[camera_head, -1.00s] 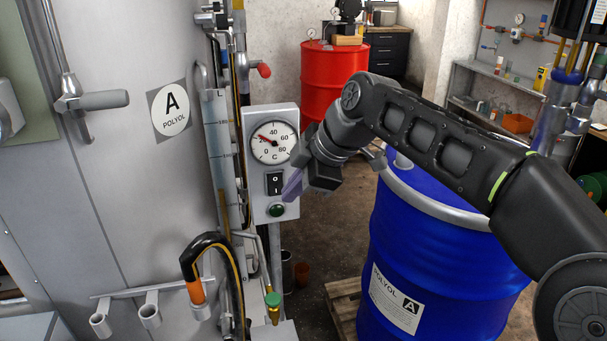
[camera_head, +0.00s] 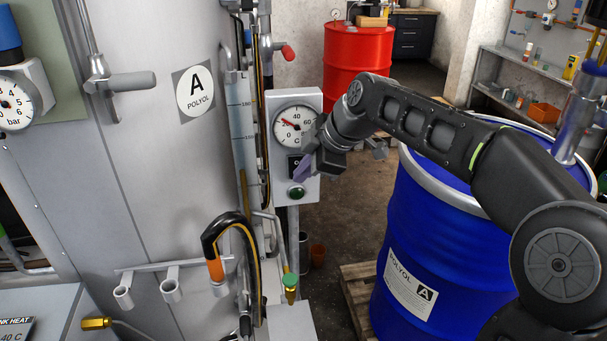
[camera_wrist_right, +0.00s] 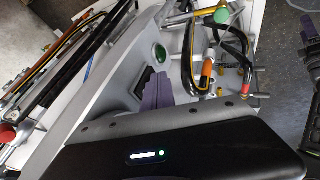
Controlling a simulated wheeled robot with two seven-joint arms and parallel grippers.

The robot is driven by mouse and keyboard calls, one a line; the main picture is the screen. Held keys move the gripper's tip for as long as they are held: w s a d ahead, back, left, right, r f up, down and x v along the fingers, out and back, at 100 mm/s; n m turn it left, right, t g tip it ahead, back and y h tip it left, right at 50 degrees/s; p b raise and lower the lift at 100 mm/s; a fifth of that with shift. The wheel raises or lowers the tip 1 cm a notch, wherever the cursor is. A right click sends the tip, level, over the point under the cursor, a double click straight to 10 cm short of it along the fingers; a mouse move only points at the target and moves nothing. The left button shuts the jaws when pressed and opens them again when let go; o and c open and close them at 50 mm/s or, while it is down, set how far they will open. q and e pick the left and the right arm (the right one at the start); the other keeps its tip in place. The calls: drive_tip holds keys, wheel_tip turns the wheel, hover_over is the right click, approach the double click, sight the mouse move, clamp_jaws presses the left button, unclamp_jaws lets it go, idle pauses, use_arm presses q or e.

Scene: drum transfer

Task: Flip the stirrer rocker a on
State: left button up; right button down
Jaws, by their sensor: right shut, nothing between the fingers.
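The stirrer rocker (camera_head: 294,162) is a black switch on the grey panel (camera_head: 311,101), between the dial and a green button. In the head view its lower part is hidden behind my right gripper (camera_head: 301,173). The rocker also shows as a dark block in the right wrist view (camera_wrist_right: 143,80). The right gripper's purple fingers (camera_wrist_right: 160,92) are shut and empty. They are at the rocker, but I cannot tell whether they touch it. The rocker's position cannot be read clearly.
The temperature dial (camera_head: 294,125) is above the rocker and the green button (camera_head: 296,192) below it. A sight tube (camera_head: 243,140) and hoses run close on the left. The blue drum (camera_head: 425,235) stands under my right arm. A red drum (camera_head: 357,60) stands behind.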

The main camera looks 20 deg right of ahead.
use_arm(q)
drive_tip(key=shift+f+b, duration=0.35)
drive_tip(key=shift+f, duration=0.4)
use_arm(e)
drive_tip(key=shift+w+f, duration=0.1)
drive_tip(key=shift+w, duration=0.05)
use_arm(q)
drive_tip(key=shift+r, duration=0.1)
drive_tip(key=shift+r+p, duration=0.45)
drive_tip(key=shift+p, duration=0.1)
use_arm(e)
drive_tip(key=shift+d+r, duration=0.1)
drive_tip(key=shift+r, duration=0.85)
